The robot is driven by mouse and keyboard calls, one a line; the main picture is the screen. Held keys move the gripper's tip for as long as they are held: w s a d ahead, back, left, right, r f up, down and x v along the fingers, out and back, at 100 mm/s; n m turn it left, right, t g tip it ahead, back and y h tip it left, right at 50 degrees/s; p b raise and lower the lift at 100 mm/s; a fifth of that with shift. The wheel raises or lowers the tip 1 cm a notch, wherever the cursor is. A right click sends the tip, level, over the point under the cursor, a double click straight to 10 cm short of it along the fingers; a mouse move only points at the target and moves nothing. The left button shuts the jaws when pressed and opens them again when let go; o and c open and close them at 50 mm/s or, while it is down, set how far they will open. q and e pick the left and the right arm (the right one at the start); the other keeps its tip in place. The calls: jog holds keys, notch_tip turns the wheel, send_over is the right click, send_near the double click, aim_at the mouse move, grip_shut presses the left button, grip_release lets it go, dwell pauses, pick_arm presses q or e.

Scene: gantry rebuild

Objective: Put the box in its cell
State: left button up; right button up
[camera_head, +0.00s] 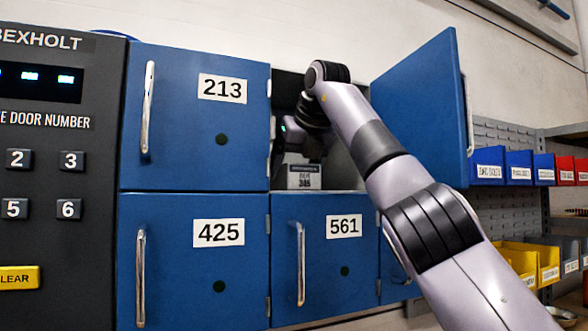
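A small grey-white box (304,177) with a dark printed label is inside the open cell (343,172) in the top row, right of door 213. It sits low, at the cell's front opening; its label is too small to read surely. The open blue door (422,98) of this cell is swung out to the right. My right arm comes in from the lower right and bends down into the cell. My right gripper (296,152) is just above the box, mostly in shadow; its fingers and any grip on the box cannot be made out. My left gripper is out of view.
Closed blue doors 213 (180,110), 425 (180,275) and 561 (325,275) have metal handles that stick out. A dark keypad panel (45,235) is at the left. Blue, red and yellow bins (520,168) fill racks at the right.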

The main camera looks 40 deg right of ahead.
jog(key=o, duration=1.1)
jog(key=shift+o, duration=0.2)
jog(key=shift+r, duration=0.15)
jog(key=s+a+b, duration=0.4)
jog(key=s+b, duration=0.3)
jog(key=s, duration=0.5)
jog(key=shift+s+r, duration=0.15)
jog(key=shift+r, duration=0.2)
